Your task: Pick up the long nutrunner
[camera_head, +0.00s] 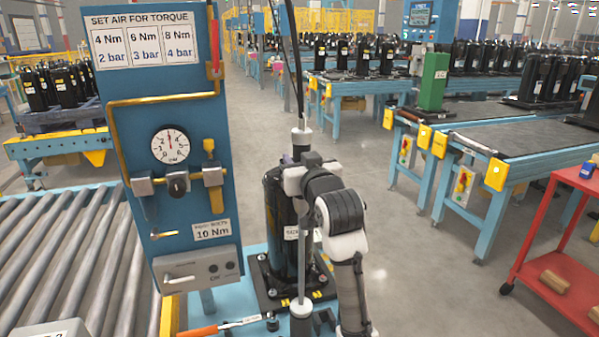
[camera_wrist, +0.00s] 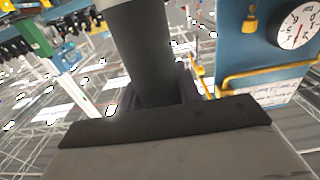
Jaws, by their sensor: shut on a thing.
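The long nutrunner (camera_head: 301,255) hangs upright in the head view, with a dark cable running up from its top. Its thin grey shaft passes down in front of a black compressor (camera_head: 278,215) to a thicker lower end with a white ring. My gripper (camera_head: 303,170) is shut around its upper body. In the wrist view, the nutrunner's dark cylinder (camera_wrist: 148,55) stands up from behind the dark finger pad of my gripper (camera_wrist: 165,122). My white and black wrist hides part of the tool and the compressor. I cannot tell whether the lower end touches anything.
A blue panel (camera_head: 170,75) with a pressure gauge (camera_head: 170,146) stands close on the left, beside a roller conveyor (camera_head: 60,255). A red cart (camera_head: 560,240) stands at the right. Workbenches with compressors fill the back. The grey floor between is clear.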

